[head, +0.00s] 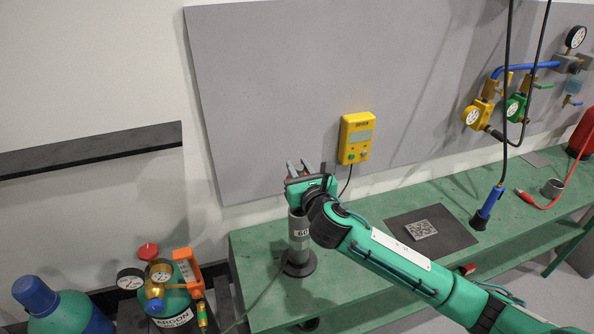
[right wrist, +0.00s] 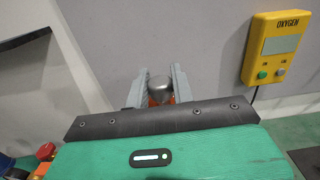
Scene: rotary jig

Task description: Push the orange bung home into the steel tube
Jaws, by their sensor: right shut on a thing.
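My right gripper (head: 301,168) is at the back of the bench, its fingers pointing up and away in the head view. In the right wrist view, its two grey fingers (right wrist: 159,88) are shut on the orange bung (right wrist: 151,101). Only slivers of orange show, around a grey rounded piece between the fingers. A grey upright tube (head: 298,228) with a number label stands on a dark round base on the bench. My gripper and wrist cover its top in the head view, so I cannot tell whether the bung touches it. My left gripper is out of view.
A yellow meter box (head: 355,137) hangs on the grey panel right of the gripper. Gas bottles with gauges stand at lower left.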

